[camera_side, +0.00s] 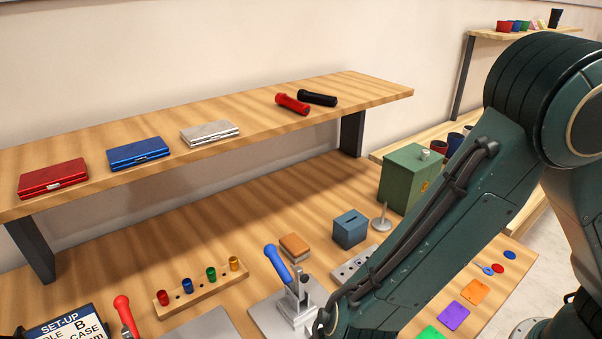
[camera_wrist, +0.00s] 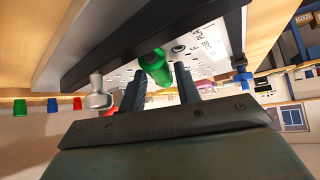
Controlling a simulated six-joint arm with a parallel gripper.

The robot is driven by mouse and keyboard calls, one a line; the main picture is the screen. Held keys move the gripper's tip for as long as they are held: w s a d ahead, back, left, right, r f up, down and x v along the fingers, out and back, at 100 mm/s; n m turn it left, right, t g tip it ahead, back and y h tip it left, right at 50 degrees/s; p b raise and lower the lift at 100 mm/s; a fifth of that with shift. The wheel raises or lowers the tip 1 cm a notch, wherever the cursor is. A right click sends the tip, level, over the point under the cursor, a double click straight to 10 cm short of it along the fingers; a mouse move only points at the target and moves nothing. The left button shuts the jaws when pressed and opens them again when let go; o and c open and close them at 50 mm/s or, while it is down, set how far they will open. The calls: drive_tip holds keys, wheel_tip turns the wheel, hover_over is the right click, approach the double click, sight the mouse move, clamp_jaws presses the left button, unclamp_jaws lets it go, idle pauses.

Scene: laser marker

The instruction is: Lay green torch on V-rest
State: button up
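The green torch (camera_wrist: 158,68) shows in the wrist view, between the two dark fingers of my gripper (camera_wrist: 160,83). The fingers appear to bear on its sides, so my gripper looks shut on it. Behind the torch is a pale plate with holes and lettering (camera_wrist: 205,45). I cannot make out the V-rest in either view. In the side view my arm covers the lower right, and my gripper and the green torch do not show.
A red torch (camera_side: 292,104) and a black torch (camera_side: 318,98) lie on the raised shelf (camera_side: 255,125), beside several flat cases. Below stand a blue-handled clamp (camera_side: 297,300), a peg rack (camera_side: 202,290), a blue slotted box (camera_side: 350,229) and a green box (camera_side: 408,178).

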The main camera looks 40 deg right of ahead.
clamp_jaws()
drive_tip(key=shift+r, duration=0.2)
wheel_tip(320, 180, up, 20)
drive_tip(key=shift+f, duration=0.2)
idle(0.6)
idle(0.4)
